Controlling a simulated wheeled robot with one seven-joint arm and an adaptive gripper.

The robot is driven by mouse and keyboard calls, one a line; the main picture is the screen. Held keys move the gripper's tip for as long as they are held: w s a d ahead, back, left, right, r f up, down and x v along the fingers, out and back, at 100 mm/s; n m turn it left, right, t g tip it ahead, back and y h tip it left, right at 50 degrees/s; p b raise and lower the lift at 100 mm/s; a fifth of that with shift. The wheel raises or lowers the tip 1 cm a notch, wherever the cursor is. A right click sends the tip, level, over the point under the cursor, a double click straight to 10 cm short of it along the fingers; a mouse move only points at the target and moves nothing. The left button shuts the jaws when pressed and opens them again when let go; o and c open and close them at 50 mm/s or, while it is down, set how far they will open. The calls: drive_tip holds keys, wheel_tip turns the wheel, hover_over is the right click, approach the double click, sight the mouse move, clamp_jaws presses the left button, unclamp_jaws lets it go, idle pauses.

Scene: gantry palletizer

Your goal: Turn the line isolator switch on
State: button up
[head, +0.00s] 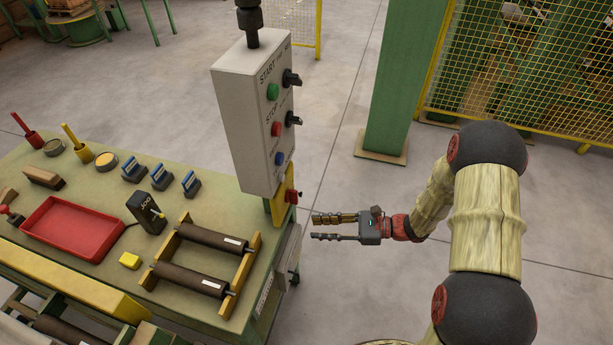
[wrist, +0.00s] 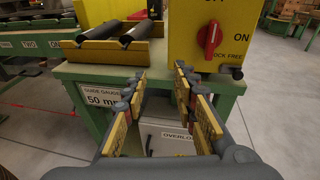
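The line isolator switch is a red rotary knob (wrist: 210,38) on a yellow box (wrist: 186,40), at the upper right of the wrist view. Its handle stands about vertical, toward a label cut off at the top edge; "ON" is printed to its right and "LOCK FREE" below. In the head view the red knob (head: 291,196) shows small, on the yellow box below the grey control box. My gripper (head: 315,228) is open and empty, to the right of the switch and a little lower, apart from it. In the wrist view my gripper (wrist: 158,82) has its fingers spread, left of and below the knob.
A grey control box (head: 250,120) with buttons and black knobs stands above the switch. The green bench (head: 150,245) carries rollers (head: 190,278), a red tray (head: 70,228) and small tools. A green column (head: 400,80) stands behind my arm. Floor between gripper and bench is clear.

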sight(297, 193)
drive_tip(key=w+d+r+m+t, duration=0.2)
drive_tip(key=w+r+t, duration=0.1)
drive_tip(key=w+r, duration=0.3)
drive_tip(key=shift+y, duration=0.4)
drive_tip(key=x, duration=0.2)
drive_tip(key=b+x, duration=0.1)
drive_tip(key=x, duration=0.2)
drive_tip(key=f+x, duration=0.1)
drive_tip(key=x, duration=0.2)
drive_tip(key=shift+w+a+b, duration=0.1)
drive_tip(key=shift+w+b, duration=0.2)
drive_tip(key=shift+b, duration=0.1)
drive_tip(key=c, duration=0.3)
drive_tip(key=c, duration=0.4)
clamp_jaws()
